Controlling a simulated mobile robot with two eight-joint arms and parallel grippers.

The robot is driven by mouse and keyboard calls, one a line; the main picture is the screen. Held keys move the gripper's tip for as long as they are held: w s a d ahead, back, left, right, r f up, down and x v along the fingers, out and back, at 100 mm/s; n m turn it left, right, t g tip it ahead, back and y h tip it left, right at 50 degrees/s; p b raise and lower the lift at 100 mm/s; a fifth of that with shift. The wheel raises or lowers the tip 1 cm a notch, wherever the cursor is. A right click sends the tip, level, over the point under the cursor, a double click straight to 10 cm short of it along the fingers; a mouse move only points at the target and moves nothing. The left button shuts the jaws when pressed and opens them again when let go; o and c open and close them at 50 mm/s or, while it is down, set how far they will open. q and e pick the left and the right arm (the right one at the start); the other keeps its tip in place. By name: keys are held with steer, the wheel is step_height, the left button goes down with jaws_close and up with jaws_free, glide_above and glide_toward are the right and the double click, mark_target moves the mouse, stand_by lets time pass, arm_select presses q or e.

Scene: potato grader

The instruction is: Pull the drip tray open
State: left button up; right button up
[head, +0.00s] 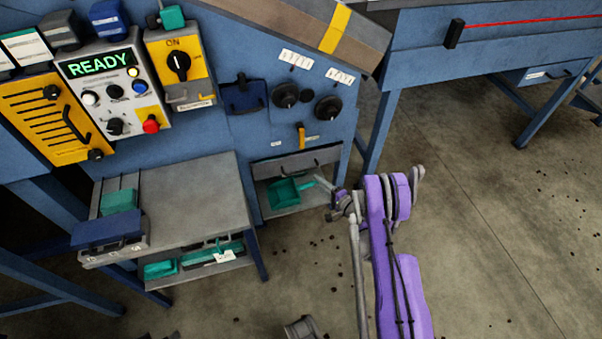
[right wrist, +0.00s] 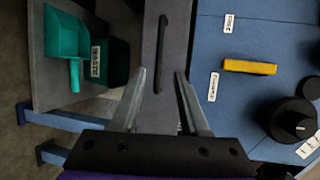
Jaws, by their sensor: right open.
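The drip tray appears to be the grey front (head: 278,169) with a black bar handle, low on the blue machine in the head view. Its grey front (right wrist: 150,18) and black handle (right wrist: 163,50) also show in the right wrist view. The tray looks shut. My right gripper (head: 326,186) is just in front and to the right of it. In the right wrist view my right gripper (right wrist: 160,74) is open and empty, and the handle's end appears between its fingertips. I cannot tell whether they touch it. My left gripper is not in view.
A green scoop (head: 284,191) lies on a shelf below the tray front. A yellow lever (head: 301,136) and dark knobs (head: 328,107) are above it. A grey side table (head: 190,205) stands at the left. The floor at the right is open, with scattered dark bits.

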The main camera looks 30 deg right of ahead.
mark_target(302, 170)
steer(key=x, duration=1)
steer(key=shift+w+f+b, duration=0.1)
steer(key=shift+w+b, duration=0.25)
steer(key=shift+b, duration=0.05)
steer(key=shift+c, duration=0.3)
jaws_close()
stand_by(0.6)
